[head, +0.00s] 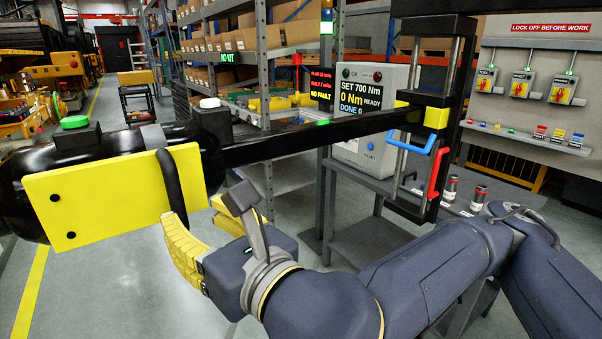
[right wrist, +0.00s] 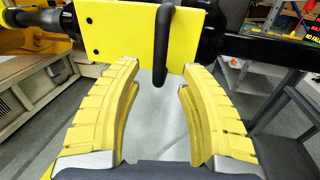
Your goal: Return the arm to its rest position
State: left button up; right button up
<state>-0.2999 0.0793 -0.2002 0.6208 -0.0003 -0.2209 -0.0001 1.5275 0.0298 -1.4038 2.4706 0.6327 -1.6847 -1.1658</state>
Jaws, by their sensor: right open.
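My right gripper (head: 193,212) reaches in from the right with its yellow fingers apart, just below a large black tool body with a yellow plate (head: 95,200). A black looped handle (head: 171,185) hangs at the plate's right end. In the right wrist view, the handle (right wrist: 161,50) shows in the gap between the open fingertips (right wrist: 160,68), with clear space on both sides. I cannot tell how deep it sits between them. My right arm stretches across the lower right. My left gripper is out of view.
A long black bar (head: 310,137) runs right to an upright frame with a blue handle (head: 408,140) and a red handle (head: 437,172). A grey controller (head: 350,150) reads "SET 700 Nm", "0 Nm READY", "DONE 0". Shelves (head: 262,60) stand behind. Open floor (head: 110,285) lies lower left.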

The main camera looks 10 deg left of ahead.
jog(key=w+d+f+m+t+h, duration=0.3)
jog(key=w+d+m, duration=0.5)
jog(key=m, duration=0.6)
jog(key=w+d+f+m+t+h, duration=0.1)
jog(key=w+d+f+m+h, duration=0.3)
jog(key=d+f+m, duration=0.6)
jog(key=w+d+f+m+t+h, duration=0.1)
jog(key=w+d+f+m+h, duration=0.25)
jog(key=d+f+m, duration=0.6)
jog(key=s+d+f+m+g+h, duration=0.1)
jog(key=s+d+f+h, duration=0.15)
jog(key=d+f, duration=0.4)
jog(key=s+d+f+m+g+h, duration=0.1)
jog(key=s+d+f+h, duration=0.15)
jog(key=f, duration=0.65)
jog(key=s+d+f+m+g+h, duration=0.5)
jog(key=s+d+f, duration=0.8)
jog(key=s+d, duration=0.45)
jog(key=s+a+f+g+y, duration=0.1)
jog(key=s+a+f+y, duration=0.15)
jog(key=f, duration=1.35)
jog(key=s+a+f+g+y, duration=0.15)
jog(key=a+f, duration=0.25)
jog(key=f, duration=1.3)
jog(key=s+f+m+g, duration=0.3)
jog(key=s+f, duration=1.6)
jog(key=s, duration=0.1)
jog(key=shift+s+d+f+y, duration=0.15)
jog(key=shift+s+y, duration=0.25)
jog(key=shift+y, duration=0.05)
